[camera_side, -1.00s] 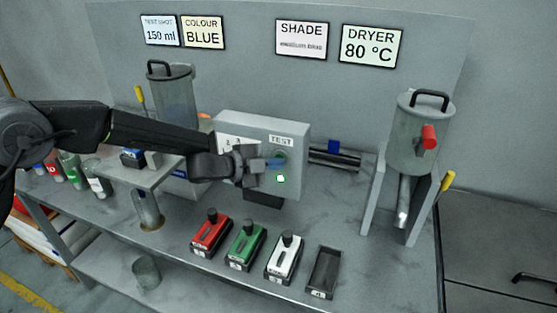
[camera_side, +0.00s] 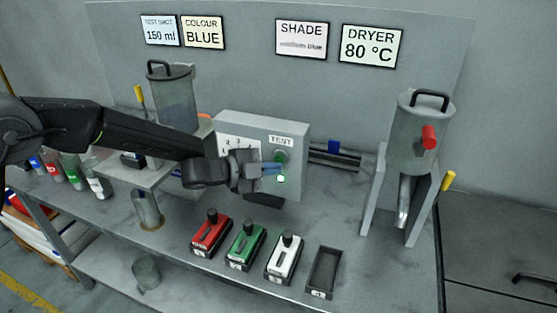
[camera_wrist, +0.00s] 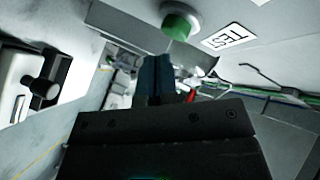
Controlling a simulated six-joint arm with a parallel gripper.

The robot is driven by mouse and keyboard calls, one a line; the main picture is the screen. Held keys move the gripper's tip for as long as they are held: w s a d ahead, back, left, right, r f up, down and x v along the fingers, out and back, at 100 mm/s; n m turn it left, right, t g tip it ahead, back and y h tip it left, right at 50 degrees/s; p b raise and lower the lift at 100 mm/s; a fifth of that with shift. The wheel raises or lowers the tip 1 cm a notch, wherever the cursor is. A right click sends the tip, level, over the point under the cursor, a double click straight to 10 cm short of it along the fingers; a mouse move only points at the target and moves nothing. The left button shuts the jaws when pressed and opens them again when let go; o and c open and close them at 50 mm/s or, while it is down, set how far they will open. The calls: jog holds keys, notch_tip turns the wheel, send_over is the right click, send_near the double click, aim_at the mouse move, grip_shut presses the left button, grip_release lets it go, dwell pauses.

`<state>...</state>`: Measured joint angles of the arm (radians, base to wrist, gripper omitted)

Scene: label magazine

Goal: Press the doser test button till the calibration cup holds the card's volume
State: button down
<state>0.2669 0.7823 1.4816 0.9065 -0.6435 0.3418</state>
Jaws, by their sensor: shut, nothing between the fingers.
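My gripper (camera_side: 274,169) is shut and empty, its blue fingertips just below and in front of the green TEST button (camera_side: 281,156) on the grey control box (camera_side: 290,135). In the wrist view the green button (camera_wrist: 180,24) shows whole, apart from the closed fingers (camera_wrist: 157,75). The card (camera_side: 160,30) on the back panel reads TEST SHOT 150 ml. A clear cup (camera_side: 146,272) stands on the lower shelf; its fill is too small to tell. A clear tube (camera_side: 148,210) hangs above it under the left hopper's platform.
Red (camera_side: 211,234), green (camera_side: 246,245) and white (camera_side: 285,257) holders and an empty black tray (camera_side: 324,272) line the front of the bench. A lidded hopper (camera_side: 415,135) stands at the right. Several bottles (camera_side: 70,170) stand at the left.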

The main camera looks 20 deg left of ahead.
jog(key=shift+s, duration=2.55)
jog(key=s+a+r+n+y, duration=0.4)
jog(key=a+r+n, duration=0.15)
jog(key=a, duration=0.25)
jog(key=s+a+r+n+y, duration=0.3)
jog(key=a+r+n+y, duration=0.2)
jog(key=a+r, duration=0.25)
jog(key=s+a+n+g, duration=0.2)
jog(key=s+n, duration=0.3)
jog(key=s, duration=0.7)
jog(key=s+a+f+n+g+y, duration=0.1)
jog(key=s+a+n+g, duration=0.2)
jog(key=s, duration=1)
jog(key=shift+s+a+f+n+y, duration=0.2)
jog(key=shift+s+a+n+y, duration=0.1)
jog(key=shift+a+n, duration=0.7)
